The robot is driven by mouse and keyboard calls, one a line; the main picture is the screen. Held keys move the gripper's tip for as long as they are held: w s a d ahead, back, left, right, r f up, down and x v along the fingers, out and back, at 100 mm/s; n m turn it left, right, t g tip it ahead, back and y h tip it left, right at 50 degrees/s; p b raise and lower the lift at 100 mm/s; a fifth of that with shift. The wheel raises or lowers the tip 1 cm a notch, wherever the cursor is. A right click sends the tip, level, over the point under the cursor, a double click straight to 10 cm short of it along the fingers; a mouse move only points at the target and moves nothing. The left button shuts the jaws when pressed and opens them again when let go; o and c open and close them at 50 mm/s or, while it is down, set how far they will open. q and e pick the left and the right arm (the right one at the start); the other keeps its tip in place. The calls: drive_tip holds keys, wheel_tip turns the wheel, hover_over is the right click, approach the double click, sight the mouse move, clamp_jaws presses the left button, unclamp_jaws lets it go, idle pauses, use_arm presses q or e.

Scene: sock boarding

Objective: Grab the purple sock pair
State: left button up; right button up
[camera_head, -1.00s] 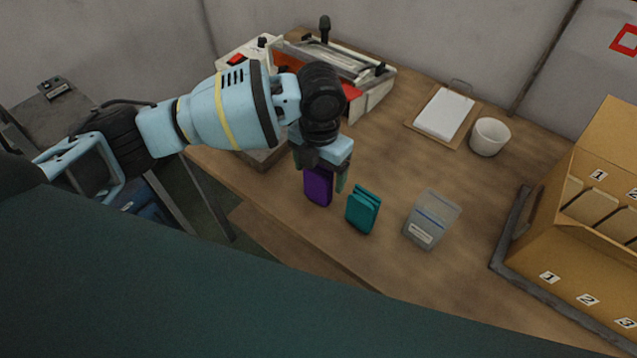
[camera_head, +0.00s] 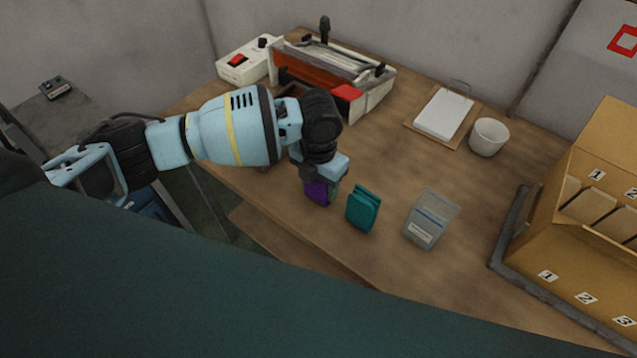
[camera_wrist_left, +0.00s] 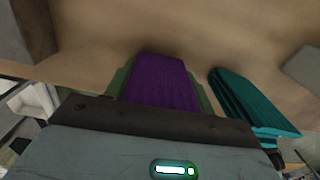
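The purple sock pair (camera_head: 317,192) stands upright on the wooden table, its upper part hidden by my left gripper (camera_head: 320,188) in the head view. In the left wrist view the purple sock pair (camera_wrist_left: 164,82) lies between the two green fingers of my left gripper (camera_wrist_left: 162,85). The fingers press close along both its sides with no clear gap, so the gripper looks shut on it. It still seems to be at table level. A teal sock pair (camera_head: 362,208) stands just to the right, apart from the gripper; it also shows in the left wrist view (camera_wrist_left: 245,100). My right gripper is not in view.
A clear labelled box (camera_head: 431,220) stands right of the teal pair. A cardboard box with numbered slots (camera_head: 560,235) is at the right. A white cup (camera_head: 489,138), a clipboard (camera_head: 440,115) and a sealing machine (camera_head: 340,70) stand farther back. The table middle is clear.

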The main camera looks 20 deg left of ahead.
use_arm(q)
drive_tip(key=c, duration=0.4)
drive_tip(key=shift+r, duration=0.85)
drive_tip(key=shift+s+d+r, duration=0.1)
drive_tip(key=shift+s+r, duration=0.15)
drive_tip(key=shift+r, duration=0.25)
drive_tip(key=shift+s+r, duration=0.2)
drive_tip(key=shift+r, duration=0.25)
drive_tip(key=s, duration=0.5)
drive_tip(key=s+d+r, duration=0.1)
drive_tip(key=s, duration=0.4)
drive_tip(key=s+d, duration=0.1)
drive_tip(key=s, duration=0.4)
drive_tip(key=shift+d+r, duration=0.15)
drive_tip(key=shift+r, duration=0.05)
